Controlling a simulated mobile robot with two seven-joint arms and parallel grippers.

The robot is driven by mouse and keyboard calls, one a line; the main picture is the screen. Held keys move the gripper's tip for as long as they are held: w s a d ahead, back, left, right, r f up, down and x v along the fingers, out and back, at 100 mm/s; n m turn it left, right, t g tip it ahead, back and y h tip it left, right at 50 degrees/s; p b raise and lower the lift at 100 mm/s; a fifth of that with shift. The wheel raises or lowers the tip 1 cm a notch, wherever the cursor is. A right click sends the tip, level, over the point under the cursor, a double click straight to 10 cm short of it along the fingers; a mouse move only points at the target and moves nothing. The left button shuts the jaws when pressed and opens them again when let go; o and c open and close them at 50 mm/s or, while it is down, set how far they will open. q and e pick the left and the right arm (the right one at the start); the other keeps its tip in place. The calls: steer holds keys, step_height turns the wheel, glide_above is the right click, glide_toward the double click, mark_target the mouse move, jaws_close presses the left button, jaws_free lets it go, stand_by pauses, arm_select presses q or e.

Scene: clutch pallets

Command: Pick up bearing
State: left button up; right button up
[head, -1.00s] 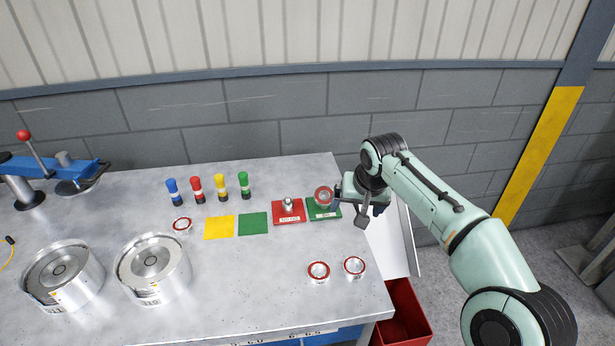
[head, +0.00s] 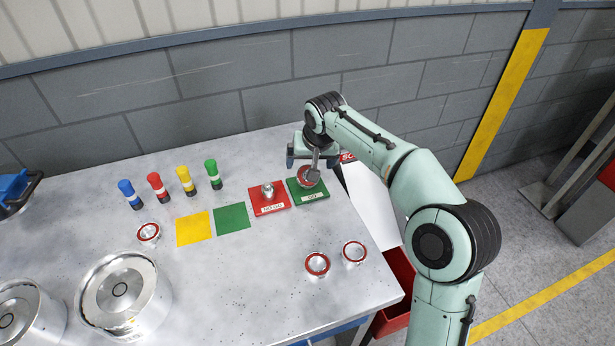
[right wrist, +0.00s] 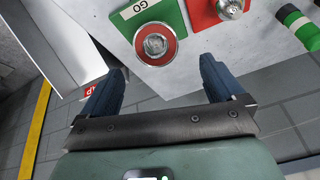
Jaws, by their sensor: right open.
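A bearing (head: 308,177), a silver ring with a red face, sits on the green GO block (head: 315,195) at the back right of the table. It also shows in the right wrist view (right wrist: 156,44), around the silver post of the block. My right gripper (head: 313,165) is over this block, partly hiding the bearing. In the right wrist view its two blue fingers (right wrist: 162,75) are apart, with nothing between them, and the bearing lies just beyond their tips. More bearings stand on the table: one at the left (head: 148,232) and two at the front right (head: 317,263) (head: 355,252).
A red NO GO block (head: 269,199) with a bare post is beside the green block. Yellow (head: 193,229) and green (head: 231,219) squares lie to its left. Several coloured cylinders (head: 185,181) stand behind. A large metal housing (head: 150,300) is at the front left. A red bin (head: 396,315) is off the right edge.

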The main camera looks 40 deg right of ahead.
steer(key=f, duration=0.5)
steer(key=shift+w+d+b, duration=0.1)
steer(key=shift+w+b, duration=0.2)
steer(key=shift+b, duration=0.05)
steer(key=shift+w+d+f, duration=0.1)
steer(key=shift+w+f, duration=0.1)
steer(key=shift+f, duration=0.1)
steer(key=shift+c, duration=0.3)
steer(key=shift+r, duration=0.1)
steer(key=c, duration=1.4)
